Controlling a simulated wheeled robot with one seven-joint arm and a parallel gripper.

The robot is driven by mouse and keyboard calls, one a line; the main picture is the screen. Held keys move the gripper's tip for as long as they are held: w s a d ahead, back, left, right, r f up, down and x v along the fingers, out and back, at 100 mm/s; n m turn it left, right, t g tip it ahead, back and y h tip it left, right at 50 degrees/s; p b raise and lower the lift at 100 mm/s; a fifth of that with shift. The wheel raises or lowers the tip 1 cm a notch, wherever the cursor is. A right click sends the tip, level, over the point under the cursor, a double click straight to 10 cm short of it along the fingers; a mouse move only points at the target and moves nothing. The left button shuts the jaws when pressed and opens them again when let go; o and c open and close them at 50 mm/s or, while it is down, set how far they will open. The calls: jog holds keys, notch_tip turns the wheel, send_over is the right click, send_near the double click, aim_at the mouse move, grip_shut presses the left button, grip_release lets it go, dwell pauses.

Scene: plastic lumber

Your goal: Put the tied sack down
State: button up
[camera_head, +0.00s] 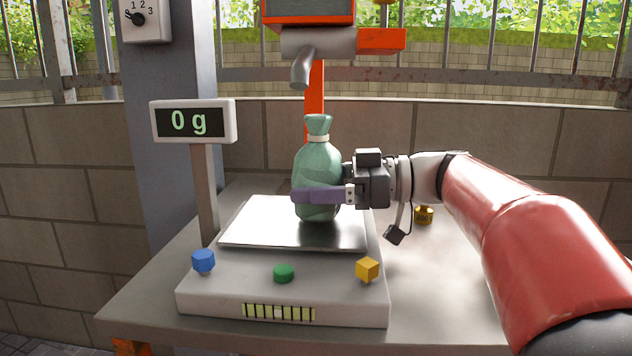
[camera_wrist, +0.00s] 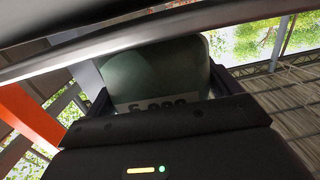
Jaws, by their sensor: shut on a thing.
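The tied sack (camera_head: 318,165) is green, with a white tie around its neck, and stands upright over the scale's metal plate (camera_head: 260,232). My gripper (camera_head: 318,195) comes from the right and is shut on the sack, with a purple finger across its near side. The scale's display (camera_head: 190,121) reads 0 g. I cannot tell whether the sack's bottom touches the plate. In the wrist view, the sack (camera_wrist: 155,72) fills the space between the fingers, with partly hidden dark print on it.
A metal spout (camera_head: 302,68) hangs above the sack. A small brass weight (camera_head: 424,215) stands on the table (camera_head: 445,270) under my arm.

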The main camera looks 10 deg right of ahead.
jog(key=shift+f, duration=0.2)
jog(key=o, duration=1.3)
jog(key=shift+r, duration=0.1)
jog(key=shift+r, duration=0.25)
jog(key=v, duration=1.2)
jog(key=shift+d+f+b, duration=0.1)
jog(key=shift+b, duration=0.25)
